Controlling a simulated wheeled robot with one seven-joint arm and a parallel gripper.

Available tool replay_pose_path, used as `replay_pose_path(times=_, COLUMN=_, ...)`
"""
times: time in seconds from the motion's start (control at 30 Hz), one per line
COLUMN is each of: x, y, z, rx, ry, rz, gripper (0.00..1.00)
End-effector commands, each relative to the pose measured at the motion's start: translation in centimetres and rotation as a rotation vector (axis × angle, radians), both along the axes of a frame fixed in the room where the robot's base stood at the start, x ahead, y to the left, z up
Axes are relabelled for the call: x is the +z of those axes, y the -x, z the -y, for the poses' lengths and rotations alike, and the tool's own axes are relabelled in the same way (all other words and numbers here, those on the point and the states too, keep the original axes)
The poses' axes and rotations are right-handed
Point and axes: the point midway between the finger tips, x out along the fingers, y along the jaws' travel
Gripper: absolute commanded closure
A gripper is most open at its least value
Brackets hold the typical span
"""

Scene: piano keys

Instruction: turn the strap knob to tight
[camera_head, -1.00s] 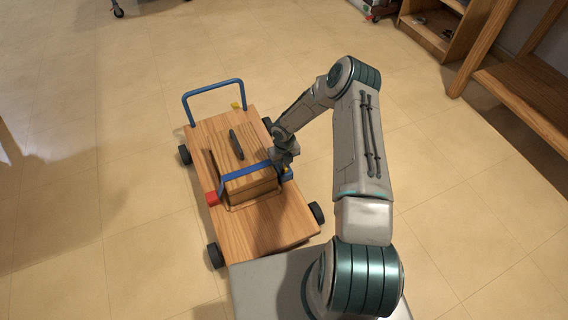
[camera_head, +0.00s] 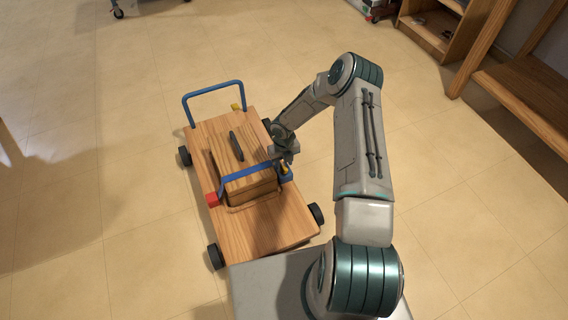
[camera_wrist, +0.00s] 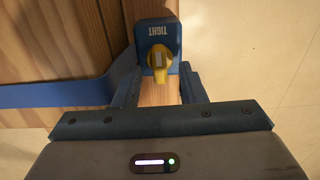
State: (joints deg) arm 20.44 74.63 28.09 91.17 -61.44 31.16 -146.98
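The strap knob (camera_wrist: 158,64) is yellow and sits on a blue block (camera_wrist: 146,38) lettered TIGHT in the wrist view. The knob's pale raised bar lies in line with the lettering. My gripper (camera_wrist: 159,88) is open, its two dark fingers apart on either side of a gap just below the knob, not visibly touching it.
The box rests on a wooden cart (camera_head: 235,236) with black wheels and a blue push handle (camera_head: 214,87). A dark handle (camera_head: 236,146) stands on the box. Wooden shelving (camera_head: 525,107) stands at the upper right.

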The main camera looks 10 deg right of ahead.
Motion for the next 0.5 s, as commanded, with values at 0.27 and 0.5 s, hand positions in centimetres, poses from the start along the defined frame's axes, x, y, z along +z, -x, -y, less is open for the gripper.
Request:
replay_pose_path(times=0.27, x=7.0, y=-0.1, z=0.1, rx=-0.001, ry=0.001, rz=0.003, gripper=0.63)
replay_pose_path(times=0.5, x=10.9, y=-0.1, z=0.1, rx=-0.001, ry=0.001, rz=0.002, gripper=0.63)
